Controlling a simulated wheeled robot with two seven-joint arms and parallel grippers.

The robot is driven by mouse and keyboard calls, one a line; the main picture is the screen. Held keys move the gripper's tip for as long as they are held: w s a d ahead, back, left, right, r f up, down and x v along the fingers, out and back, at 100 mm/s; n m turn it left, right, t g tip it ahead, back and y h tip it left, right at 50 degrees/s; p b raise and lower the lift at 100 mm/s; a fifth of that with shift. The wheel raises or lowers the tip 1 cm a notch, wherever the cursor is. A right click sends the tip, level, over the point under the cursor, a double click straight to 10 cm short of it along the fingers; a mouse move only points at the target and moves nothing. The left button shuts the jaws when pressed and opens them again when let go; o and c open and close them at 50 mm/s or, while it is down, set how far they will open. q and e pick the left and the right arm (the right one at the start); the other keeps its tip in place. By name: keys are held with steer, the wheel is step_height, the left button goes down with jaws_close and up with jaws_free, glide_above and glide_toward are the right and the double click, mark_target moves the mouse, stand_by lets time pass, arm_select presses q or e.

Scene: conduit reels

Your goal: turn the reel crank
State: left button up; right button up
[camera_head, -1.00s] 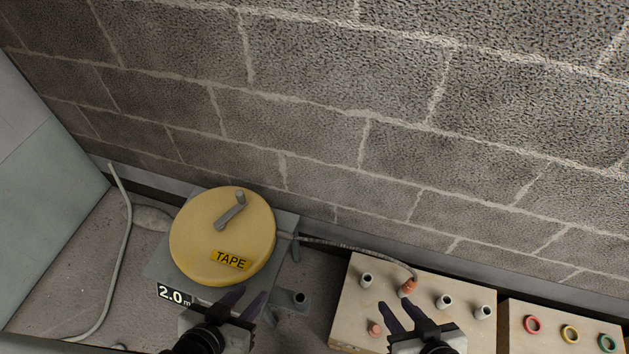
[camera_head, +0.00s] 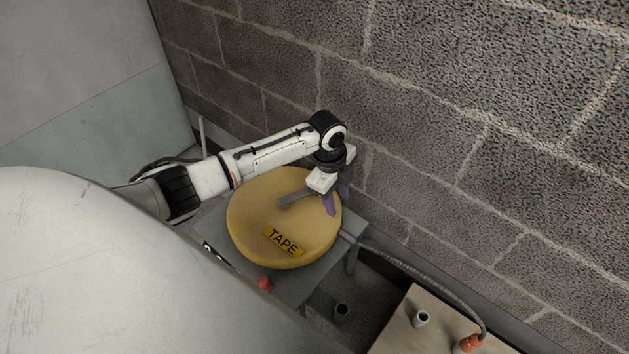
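The yellow round reel (camera_head: 262,222) with a TAPE label sits on a grey base plate (camera_head: 318,262) against the block wall. Its grey crank (camera_head: 291,200) lies on top, its inner end near the middle and its arm pointing right toward the wall side. My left gripper (camera_head: 337,198) reaches over the reel from the left, pointing down, with dark purple fingers at the crank's outer end. The gripper body hides that end, so I cannot tell whether the fingers hold it. My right gripper is out of view.
A grey conduit (camera_head: 410,268) runs from the reel to an orange fitting (camera_head: 470,343) on a wooden board (camera_head: 398,334). A red knob (camera_head: 265,284) shows at the base's front edge. The wall stands close behind the gripper.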

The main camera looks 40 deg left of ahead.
arm_select(q)
steer(key=w+a+r, duration=0.1)
steer(key=a+r, duration=0.1)
steer(key=a, duration=0.1)
steer(key=w+a+r+m+g+b, duration=0.1)
steer(key=a+r, duration=0.2)
steer(key=w+a+r+m+y+b, duration=0.1)
steer(key=w+a+r, duration=0.1)
steer(key=a+r, duration=0.1)
steer(key=shift+a, duration=0.1)
steer(key=shift+a+r+m+g+b, duration=0.2)
steer(key=shift+a+m+g+b, duration=0.05)
steer(key=shift+m+g+b, duration=0.05)
steer(key=shift+s+f, duration=0.1)
steer(key=shift+f, duration=0.2)
step_height(320, 180, down, 9)
steer(key=b, duration=0.3)
steer(key=shift+f, duration=0.1)
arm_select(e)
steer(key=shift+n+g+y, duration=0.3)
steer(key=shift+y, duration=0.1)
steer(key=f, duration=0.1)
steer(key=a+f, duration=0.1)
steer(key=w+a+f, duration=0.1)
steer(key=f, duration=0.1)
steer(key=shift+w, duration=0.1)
arm_select(q)
jaws_close()
